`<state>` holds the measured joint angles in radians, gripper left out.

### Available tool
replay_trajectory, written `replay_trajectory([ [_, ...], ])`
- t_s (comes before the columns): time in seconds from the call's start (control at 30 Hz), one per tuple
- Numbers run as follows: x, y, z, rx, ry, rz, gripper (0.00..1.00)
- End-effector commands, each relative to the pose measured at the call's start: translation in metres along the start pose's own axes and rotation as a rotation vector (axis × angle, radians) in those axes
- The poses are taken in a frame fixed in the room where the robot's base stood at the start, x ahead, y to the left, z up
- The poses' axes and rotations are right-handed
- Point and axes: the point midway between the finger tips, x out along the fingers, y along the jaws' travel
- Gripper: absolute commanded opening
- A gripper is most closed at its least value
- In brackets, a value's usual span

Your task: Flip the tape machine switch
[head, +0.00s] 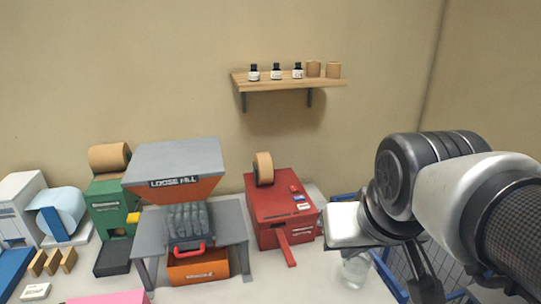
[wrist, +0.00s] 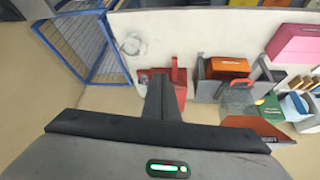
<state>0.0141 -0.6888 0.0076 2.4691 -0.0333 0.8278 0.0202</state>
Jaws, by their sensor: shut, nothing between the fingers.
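A red machine (head: 275,215) with a brown tape roll (head: 264,168) on top stands on the table at centre. Its top has small red and white and blue details; I cannot tell which is the switch. A red arm-like bar (head: 286,249) sticks out of its front. A green machine (head: 112,199) with another tape roll (head: 109,157) stands further left. My gripper (head: 426,288) is to the right of the red machine, apart from it, pointing down. In the wrist view my shut, empty fingers (wrist: 160,95) hide part of the red machine (wrist: 181,76).
A grey and orange loose-fill hopper (head: 178,167) stands left of the red machine, with an orange box (head: 198,268) below it. A clear glass (head: 354,269) is near my gripper. A blue wire cart (wrist: 86,42) stands beside the table. A wall shelf (head: 290,83) holds bottles.

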Motion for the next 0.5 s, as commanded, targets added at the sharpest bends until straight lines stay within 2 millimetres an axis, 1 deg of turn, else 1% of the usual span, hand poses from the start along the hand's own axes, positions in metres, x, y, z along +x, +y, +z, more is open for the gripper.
replay_trajectory([
  [0.03, 0.015, 0.004, -0.011, 0.0, 0.015, 0.019, 0.0],
  [0.17, 0.041, 0.016, -0.052, -0.005, 0.087, 0.064, 0.0],
  [0.2, 0.05, 0.019, -0.066, -0.01, 0.113, 0.077, 0.0],
  [0.27, 0.066, 0.024, -0.088, -0.016, 0.153, 0.092, 0.0],
  [0.3, 0.079, 0.026, -0.103, -0.023, 0.18, 0.1, 0.0],
  [0.37, 0.098, 0.029, -0.126, -0.034, 0.225, 0.107, 0.0],
  [0.4, 0.112, 0.031, -0.141, -0.043, 0.256, 0.108, 0.0],
  [0.47, 0.134, 0.032, -0.163, -0.056, 0.301, 0.105, 0.0],
  [0.5, 0.149, 0.032, -0.176, -0.064, 0.331, 0.098, 0.0],
])
